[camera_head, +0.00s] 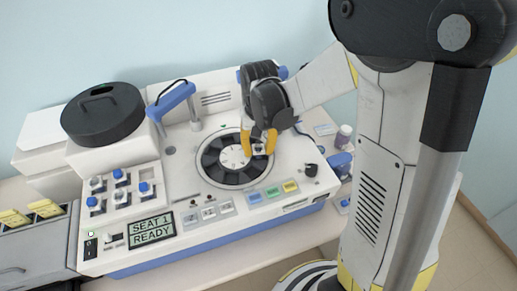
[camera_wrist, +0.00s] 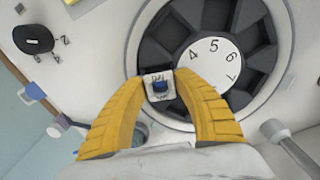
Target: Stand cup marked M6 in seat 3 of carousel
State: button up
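My gripper (camera_head: 259,147), with yellow fingers, is over the right part of the carousel (camera_head: 210,163). In the wrist view the fingers (camera_wrist: 160,82) close on both sides of a small white cup (camera_wrist: 151,96) with a blue top. Its mark is too small to read surely. The cup overlaps the edge of the dark carousel ring (camera_wrist: 150,50); I cannot tell whether it is above it or touching. The carousel's white centre dial (camera_wrist: 209,64) shows 4, 5, 6 and 7. The seats in view look empty; seat 3's number is not legible.
Several blue-topped cups (camera_head: 119,174) stand in a rack at the left. A display (camera_head: 151,230) reads SEAT 1 READY. A blue arm on a post (camera_head: 171,99) stands behind the carousel. A black knob (camera_head: 310,170) is at the right, and coloured buttons (camera_head: 272,191) are in front.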

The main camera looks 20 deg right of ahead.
jog(key=shift+o, duration=1.1)
notch_tip(320, 180, up, 12)
jog(key=p, duration=0.3)
jog(key=s+r+n+t, duration=0.1)
jog(key=s+r+t, duration=0.2)
jog(key=s, duration=0.3)
jog(key=s+r+n+t, duration=0.1)
jog(key=s+r+t, duration=0.2)
jog(key=s, duration=0.3)
jog(key=shift+s+n+t, duration=0.3)
jog(key=shift+s+t, duration=0.1)
jog(key=shift+t, duration=0.2)
